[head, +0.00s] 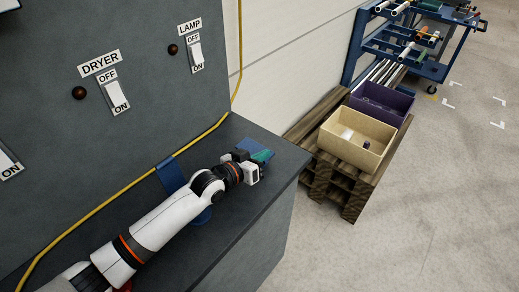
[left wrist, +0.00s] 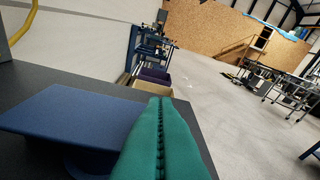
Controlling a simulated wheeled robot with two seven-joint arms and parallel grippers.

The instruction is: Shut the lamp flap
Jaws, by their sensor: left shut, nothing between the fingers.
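A grey panel carries a white switch (head: 197,52) labelled LAMP, with OFF above it and ON below it. A small dark reddish knob or light (head: 173,49) sits to its left. I cannot make out a separate flap on it. My left gripper (head: 263,157) is over the dark counter, below and to the right of the lamp switch and well apart from it. Its green fingers, also large in the left wrist view (left wrist: 161,115), are shut together with nothing between them. The lamp switch is not in the left wrist view. My right gripper is in neither view.
A blue flat piece (head: 169,176) is on the counter, partly behind my left arm; it also shows left of the fingers (left wrist: 65,115). A DRYER switch (head: 116,97) is left of the lamp switch. A yellow cable (head: 130,182) runs along the panel's foot. Bins (head: 355,143) stand beyond.

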